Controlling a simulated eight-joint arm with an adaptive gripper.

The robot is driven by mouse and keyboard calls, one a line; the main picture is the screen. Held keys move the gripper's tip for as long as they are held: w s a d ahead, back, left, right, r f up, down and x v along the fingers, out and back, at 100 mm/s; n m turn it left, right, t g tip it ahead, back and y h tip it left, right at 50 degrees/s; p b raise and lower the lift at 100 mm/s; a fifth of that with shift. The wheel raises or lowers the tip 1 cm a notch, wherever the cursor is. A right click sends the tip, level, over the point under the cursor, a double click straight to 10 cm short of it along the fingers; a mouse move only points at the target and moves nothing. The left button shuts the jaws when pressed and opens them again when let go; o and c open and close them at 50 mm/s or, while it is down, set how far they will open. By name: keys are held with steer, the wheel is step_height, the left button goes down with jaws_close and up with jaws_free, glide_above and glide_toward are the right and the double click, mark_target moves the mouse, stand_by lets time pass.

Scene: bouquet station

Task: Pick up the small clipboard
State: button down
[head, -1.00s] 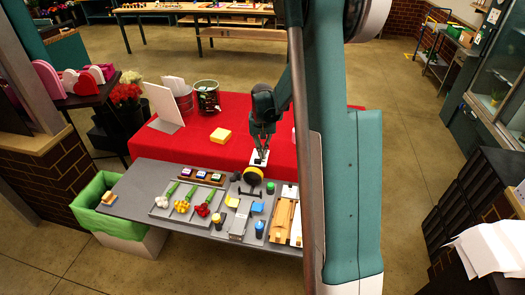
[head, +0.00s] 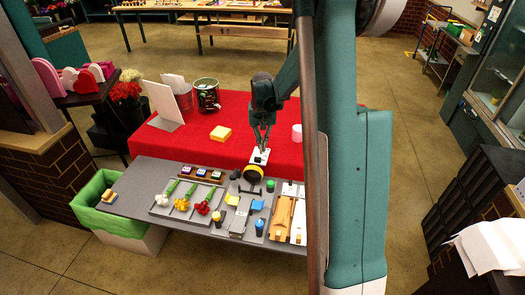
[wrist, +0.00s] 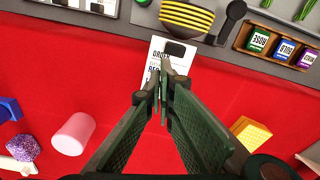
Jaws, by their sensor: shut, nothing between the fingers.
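The small clipboard (wrist: 173,50) is a white sheet with printed text and a black clip at its top edge. In the wrist view it lies at the top middle, on the red cloth beside the grey board edge. In the head view it is a small white patch (head: 260,155) at the border of red cloth and grey board. My gripper (wrist: 163,78) is shut and empty, its fingertips over the lower part of the clipboard and covering some of its text. In the head view my gripper (head: 263,147) points down just above it. Whether the tips touch it is unclear.
A yellow-and-black striped roll (wrist: 187,17) sits just beyond the clipboard. A wooden rack of labelled blocks (wrist: 280,45) is to its right.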

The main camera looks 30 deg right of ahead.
mark_target(263, 156)
step_height(263, 156, up, 8)
steer(key=shift+r, duration=0.2)
stand_by(0.4)
steer(key=c, duration=1.2)
jaws_free()
